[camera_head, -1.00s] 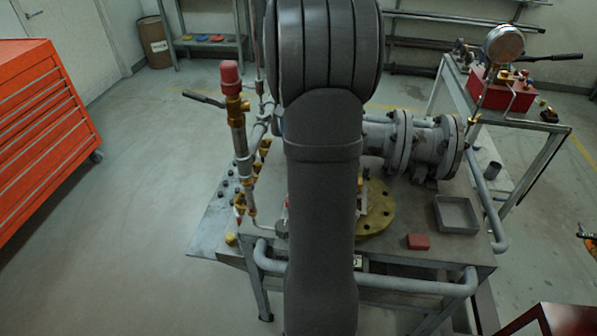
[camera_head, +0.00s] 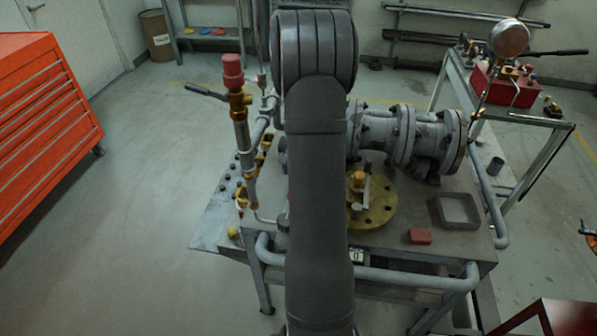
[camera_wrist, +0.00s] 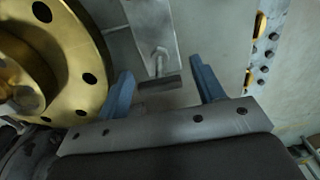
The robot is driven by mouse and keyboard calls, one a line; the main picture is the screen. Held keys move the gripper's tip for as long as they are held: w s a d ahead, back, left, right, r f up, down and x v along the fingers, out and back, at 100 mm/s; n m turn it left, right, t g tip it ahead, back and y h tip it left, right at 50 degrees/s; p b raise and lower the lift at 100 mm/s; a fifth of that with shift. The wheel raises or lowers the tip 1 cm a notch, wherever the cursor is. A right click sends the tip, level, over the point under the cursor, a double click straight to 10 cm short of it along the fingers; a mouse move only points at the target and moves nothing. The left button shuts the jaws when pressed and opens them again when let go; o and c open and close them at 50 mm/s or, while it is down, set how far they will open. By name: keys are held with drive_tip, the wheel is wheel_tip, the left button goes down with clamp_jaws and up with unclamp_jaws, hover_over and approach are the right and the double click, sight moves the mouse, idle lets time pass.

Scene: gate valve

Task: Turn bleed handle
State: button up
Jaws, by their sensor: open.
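In the wrist view, a small grey T-shaped handle (camera_wrist: 160,82), which looks like the bleed handle, has a short stem and a dark crossbar. It stands out from a grey metal plate. My gripper (camera_wrist: 162,68) is open, with one blue finger on each side of the handle. Gaps show between the crossbar and both fingers, so it is not gripped. In the head view, my arm hides the gripper and this handle. A brass flange (camera_wrist: 86,48) with bolt holes lies left of the fingers; it also shows on the bench in the head view (camera_head: 381,213).
Grey flanged pipework (camera_head: 378,133) lies behind my arm on the bench. A red-capped upright pipe (camera_head: 233,75) stands to the left. A grey tray (camera_head: 439,208) and a red block (camera_head: 420,236) sit at the right. The floor at left is clear.

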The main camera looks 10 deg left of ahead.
drive_tip(key=shift+f, duration=0.6)
drive_tip(key=c, duration=1)
